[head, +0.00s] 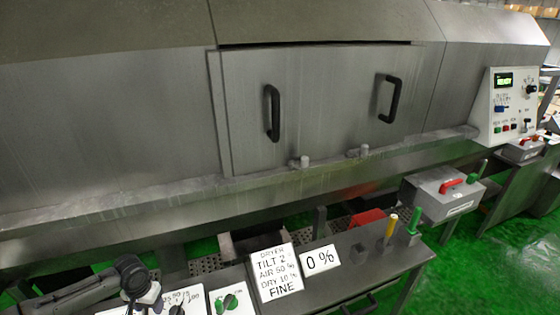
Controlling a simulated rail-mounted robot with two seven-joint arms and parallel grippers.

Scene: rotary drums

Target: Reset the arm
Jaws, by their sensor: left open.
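My left arm comes in at the lower left corner, and its gripper (145,300) is at the bottom edge, partly cut off by the frame. It is open, with nothing seen between the fingers. It is beside a white dial panel (183,300) on the front bench, and I cannot tell whether it touches the panel.
A large steel drum housing (120,120) with a two-handled door (335,100) fills the back. The bench holds a green-knob panel (231,300), a written sign (275,272), a "0 %" card (320,260) and upright yellow (391,226) and green (414,222) levers.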

